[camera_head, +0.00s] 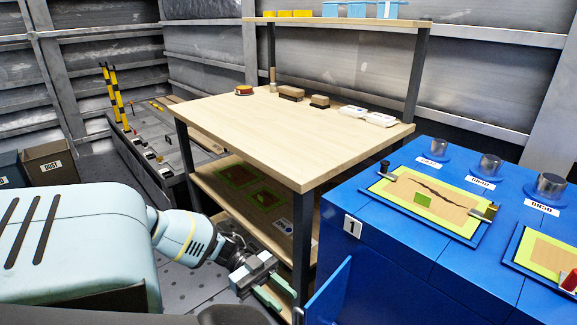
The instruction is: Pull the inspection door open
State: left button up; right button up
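My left gripper (278,294) is just left of this panel, low beside the bench leg. Its two pale green fingers are apart with nothing seen between them; I cannot tell whether a fingertip touches the panel. My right gripper is out of view.
A wooden workbench (270,125) with dark legs and a lower shelf stands behind my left gripper; one leg (302,235) is very close to it. Framed boards (435,195) and metal cylinders (490,164) sit on the cabinet top. Grey floor (190,285) shows below my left arm.

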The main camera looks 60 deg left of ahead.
pick_arm(q)
jog(key=v, duration=0.4)
jog(key=shift+a, duration=0.2)
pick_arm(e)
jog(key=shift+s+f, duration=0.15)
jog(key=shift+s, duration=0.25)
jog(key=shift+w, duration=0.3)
